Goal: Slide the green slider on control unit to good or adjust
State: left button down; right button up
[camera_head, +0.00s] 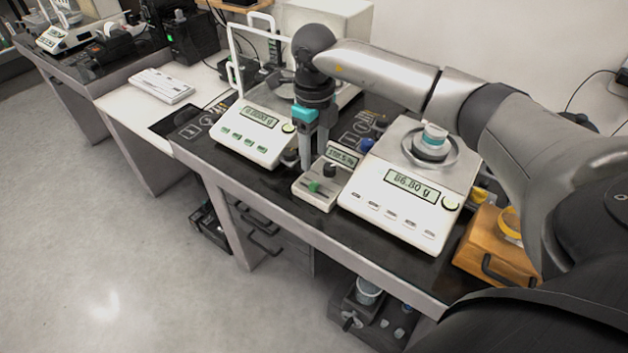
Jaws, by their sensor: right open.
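The control unit (322,198) is a small pale box between the two balances, near the front edge of the black bench top. Its green slider (314,187) sits on the left part of its front panel. A black knob (330,170) and a small display (342,155) are behind it. My right gripper (314,161) points down at the back left of the unit, with its jaws open and nothing seen between them. It hides part of the unit's back. Whether a fingertip touches the unit is unclear. My left gripper is out of view.
A balance with a glass draft shield (254,137) stands left of the unit. Another balance (392,204) reading 86.80 g stands close on the right, bearing a lidded jar (433,141). A wooden box (490,253) is further right. My right arm spans above the right balance.

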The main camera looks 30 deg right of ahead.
aim_at(314, 184)
notch_tip(314, 184, down, 9)
jog(key=shift+r+b, duration=0.15)
jog(key=shift+b, duration=0.45)
grip_shut()
dwell(1.1)
